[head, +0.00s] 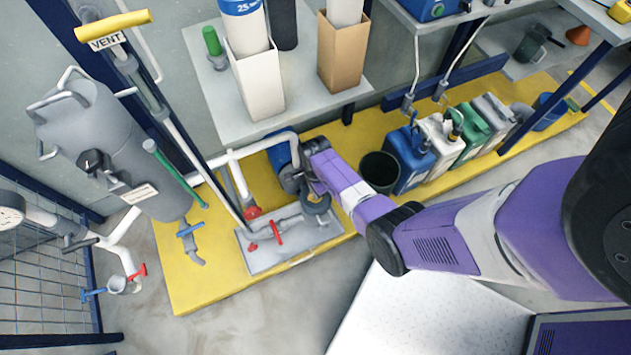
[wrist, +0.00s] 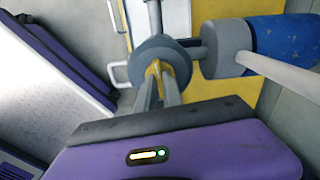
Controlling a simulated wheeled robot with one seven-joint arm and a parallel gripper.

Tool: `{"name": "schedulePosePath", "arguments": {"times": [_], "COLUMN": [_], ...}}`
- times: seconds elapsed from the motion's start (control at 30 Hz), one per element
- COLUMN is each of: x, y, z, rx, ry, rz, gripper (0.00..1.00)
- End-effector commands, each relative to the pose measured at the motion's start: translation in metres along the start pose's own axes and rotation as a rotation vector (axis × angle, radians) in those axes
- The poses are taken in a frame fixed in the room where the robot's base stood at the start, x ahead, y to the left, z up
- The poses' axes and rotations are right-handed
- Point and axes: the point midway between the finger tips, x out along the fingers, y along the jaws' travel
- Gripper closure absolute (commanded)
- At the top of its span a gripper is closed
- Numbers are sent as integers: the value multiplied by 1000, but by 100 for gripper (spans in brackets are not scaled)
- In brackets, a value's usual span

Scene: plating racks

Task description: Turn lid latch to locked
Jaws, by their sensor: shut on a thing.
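My gripper (head: 306,190) reaches down to the grey pump unit beside a blue motor. In the wrist view my gripper's two grey fingers (wrist: 162,88) close together in front of a round grey lid (wrist: 142,54), with a yellow patch showing between them. The fingers are shut on a small part at the lid's middle, which I take as the lid latch; the fingers and arm mostly hide it, so its angle cannot be told. The blue motor (head: 278,153) also shows in the wrist view (wrist: 285,38).
Red-handled pipework (head: 275,231) stands on a grey plate close left of my gripper. A dark bucket (head: 380,171) and several jugs (head: 410,160) stand to the right. A shelf with boxes (head: 215,110) lies behind. A large grey tank (head: 110,140) stands at the left.

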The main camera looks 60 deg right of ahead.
Motion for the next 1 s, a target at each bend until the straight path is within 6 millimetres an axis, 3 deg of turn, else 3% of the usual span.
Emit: {"name": "schedulePosePath", "arguments": {"times": [0.3, 0.83, 0.87, 0.9, 0.93, 1.0], "x": [0, 0, 0, 0, 0, 0], "y": [0, 0, 0, 0, 0, 0], "z": [0, -1, -1, -1, -1, 0], "rx": [111, 132, 132, 132, 132, 131], "ry": [0, 1, 1, 1, 1, 0], "rz": [1, 0, 0, 0, 0, 0], "gripper": [100, 100, 83, 76, 70, 67]}}
